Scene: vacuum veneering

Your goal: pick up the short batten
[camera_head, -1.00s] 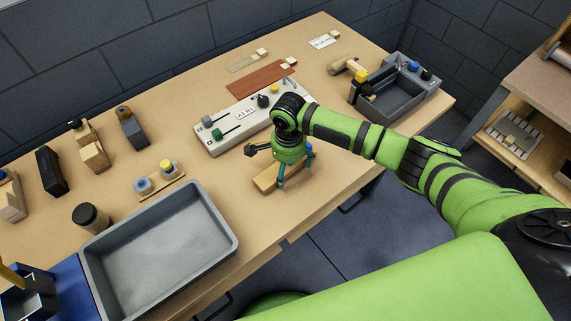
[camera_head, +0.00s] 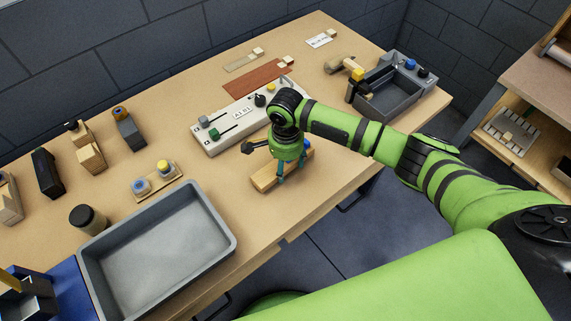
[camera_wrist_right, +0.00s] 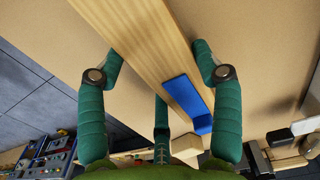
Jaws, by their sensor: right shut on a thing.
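The short batten (camera_head: 265,180) is a pale wooden bar near the front edge of the workbench, below the control panel. The gripper hides part of the batten's middle. I cannot tell whether the batten is clear of the bench. My left gripper is not in view.
A large empty grey tray (camera_head: 232,240) stands left of the batten. The control panel (camera_head: 222,143) with knobs and sliders is just behind. A reddish veneer sheet (camera_head: 255,78) lies farther back. A smaller grey bin (camera_head: 418,98) stands at the right end.

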